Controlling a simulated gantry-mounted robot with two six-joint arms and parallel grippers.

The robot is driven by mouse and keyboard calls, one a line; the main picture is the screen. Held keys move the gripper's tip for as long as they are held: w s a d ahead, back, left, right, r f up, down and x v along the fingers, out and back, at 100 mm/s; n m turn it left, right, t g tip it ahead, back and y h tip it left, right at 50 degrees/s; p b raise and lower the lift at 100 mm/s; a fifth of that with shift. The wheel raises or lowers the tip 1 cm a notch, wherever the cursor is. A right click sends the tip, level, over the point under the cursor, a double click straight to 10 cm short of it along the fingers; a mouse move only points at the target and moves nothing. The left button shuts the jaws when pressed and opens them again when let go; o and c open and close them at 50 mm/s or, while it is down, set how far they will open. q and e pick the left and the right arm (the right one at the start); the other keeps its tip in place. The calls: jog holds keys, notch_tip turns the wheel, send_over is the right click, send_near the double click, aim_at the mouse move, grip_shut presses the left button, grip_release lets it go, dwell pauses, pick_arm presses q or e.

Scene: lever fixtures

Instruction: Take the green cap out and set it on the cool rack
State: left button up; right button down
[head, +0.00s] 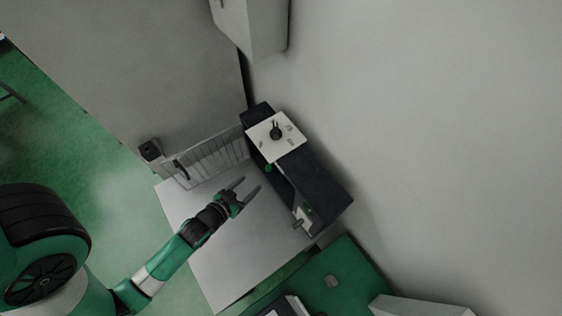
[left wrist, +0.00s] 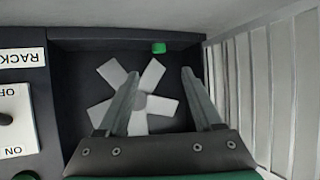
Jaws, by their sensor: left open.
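The green cap (left wrist: 158,48) shows in the left wrist view inside a dark compartment (left wrist: 75,90), near its edge at the top of the picture. A pale fan-shaped wheel (left wrist: 140,98) is on the compartment's back. My left gripper (head: 250,188) is open and empty in front of the dark fixture (head: 318,180); its fingers (left wrist: 160,75) point toward the compartment, and the cap lies beyond them, apart. An upside-down label with the letters RACK (left wrist: 20,58) is left of the compartment; the rack itself is not clear. My right gripper is not in view.
A white plate (head: 288,146) with a dark lever (head: 277,131) sits on the fixture; its ON and OFF marks show in the left wrist view (left wrist: 17,110). A slatted panel (head: 214,160) stands open beside the compartment. The pale table top (head: 235,250) is mostly clear.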

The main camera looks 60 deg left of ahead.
pick_arm(q)
jog(key=shift+w+f, duration=0.1)
jog(key=shift+w, duration=0.05)
send_near(268, 168)
jog(key=b+x, duration=0.1)
jog(key=x, duration=0.2)
jog(key=b+x, duration=0.1)
jog(key=x, duration=0.4)
jog(key=shift+w, duration=0.1)
grip_shut()
